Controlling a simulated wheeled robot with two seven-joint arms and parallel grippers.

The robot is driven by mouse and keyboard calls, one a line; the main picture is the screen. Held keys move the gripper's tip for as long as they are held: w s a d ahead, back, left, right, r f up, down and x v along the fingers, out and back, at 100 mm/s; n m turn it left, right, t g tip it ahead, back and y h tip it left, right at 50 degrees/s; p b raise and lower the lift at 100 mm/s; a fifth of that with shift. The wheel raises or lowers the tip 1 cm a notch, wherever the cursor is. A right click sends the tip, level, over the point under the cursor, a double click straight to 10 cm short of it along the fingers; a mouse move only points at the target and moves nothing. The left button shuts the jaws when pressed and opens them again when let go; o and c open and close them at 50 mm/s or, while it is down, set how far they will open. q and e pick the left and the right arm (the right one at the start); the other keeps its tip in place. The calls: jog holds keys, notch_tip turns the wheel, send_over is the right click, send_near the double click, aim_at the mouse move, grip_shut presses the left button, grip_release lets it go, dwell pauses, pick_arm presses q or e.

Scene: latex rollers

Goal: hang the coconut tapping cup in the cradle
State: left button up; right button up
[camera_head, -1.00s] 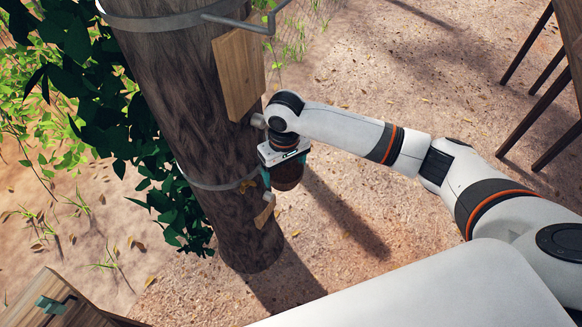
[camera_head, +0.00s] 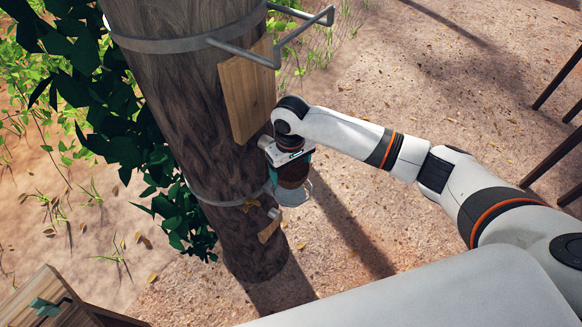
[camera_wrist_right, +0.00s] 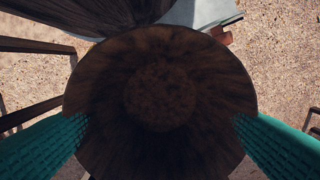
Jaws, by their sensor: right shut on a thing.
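The coconut tapping cup (camera_head: 292,174) is a dark brown, rounded cup beside the trunk. In the right wrist view the cup (camera_wrist_right: 160,95) fills the middle, round and dark. My right gripper (camera_head: 288,158) is shut on it, with a teal finger on each side in the wrist view. The cradle looks like the pale wire ring (camera_head: 296,203) at the trunk's lower metal band. The cup is just above or partly inside this ring; I cannot tell which. The gripper and cup hide the ring's far side. My left gripper is not in view.
The thick trunk (camera_head: 185,110) stands directly left of the cup. A wooden board (camera_head: 248,95) and a metal wire bracket (camera_head: 300,38) stick out above. A small wooden spout piece (camera_head: 270,227) sits below. A wooden box (camera_head: 60,300) is at lower left. Open ground lies right.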

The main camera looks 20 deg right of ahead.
aim_at(291, 180)
jog(key=shift+r+p, duration=0.1)
jog(key=shift+p, duration=0.55)
jog(key=shift+f+b, duration=0.8)
jog(key=shift+f, duration=0.75)
jog(key=shift+f+b, duration=0.7)
jog(key=shift+f, duration=1.5)
